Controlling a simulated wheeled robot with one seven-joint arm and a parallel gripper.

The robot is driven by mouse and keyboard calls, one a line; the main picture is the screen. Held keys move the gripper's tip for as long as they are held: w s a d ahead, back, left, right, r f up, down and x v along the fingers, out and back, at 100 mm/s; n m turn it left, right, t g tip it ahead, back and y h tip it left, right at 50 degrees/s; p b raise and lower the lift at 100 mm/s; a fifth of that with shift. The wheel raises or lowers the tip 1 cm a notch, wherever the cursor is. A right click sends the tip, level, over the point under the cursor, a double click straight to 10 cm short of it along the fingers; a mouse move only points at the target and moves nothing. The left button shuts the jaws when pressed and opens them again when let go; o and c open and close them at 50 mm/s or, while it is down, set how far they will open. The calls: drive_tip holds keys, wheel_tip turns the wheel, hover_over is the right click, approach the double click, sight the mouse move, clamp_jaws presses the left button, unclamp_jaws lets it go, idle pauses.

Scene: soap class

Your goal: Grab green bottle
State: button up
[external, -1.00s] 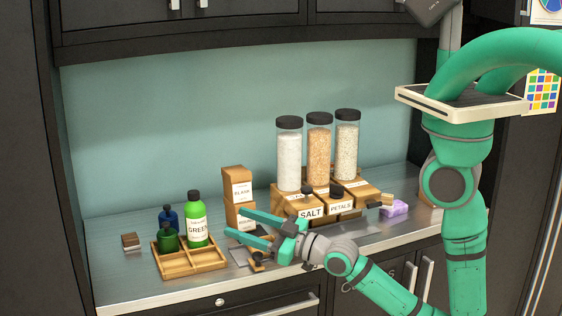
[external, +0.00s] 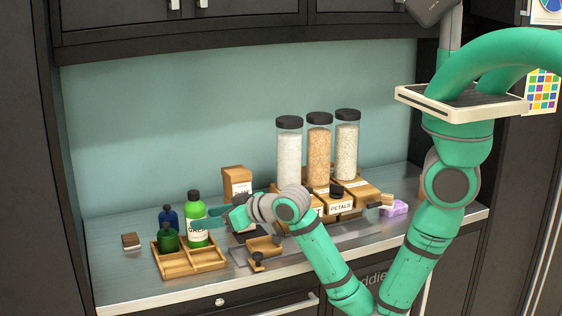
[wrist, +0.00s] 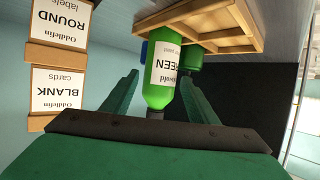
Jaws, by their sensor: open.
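The green bottle (external: 194,200), with a white label and dark cap, stands upright in a wooden compartment tray (external: 200,265) at the left of the counter. It also shows upside down in the wrist view (wrist: 157,95), between the two fingers. My gripper (external: 202,219) is open at the bottle's upper part, reaching in from the right. In the wrist view my gripper (wrist: 158,80) has one finger on each side of the bottle. Whether either finger touches it I cannot tell. My fingers hide part of the label in the external view.
A dark green bottle (external: 168,239) and a blue bottle (external: 168,214) stand just left of the green bottle. Stacked labelled boxes (external: 237,178) stand behind my gripper. Tall jars (external: 319,150) stand further right. A small wooden block (external: 130,241) lies left of the tray.

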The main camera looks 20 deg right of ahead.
drive_tip(key=shift+x, duration=2.75)
drive_tip(key=c, duration=1.1)
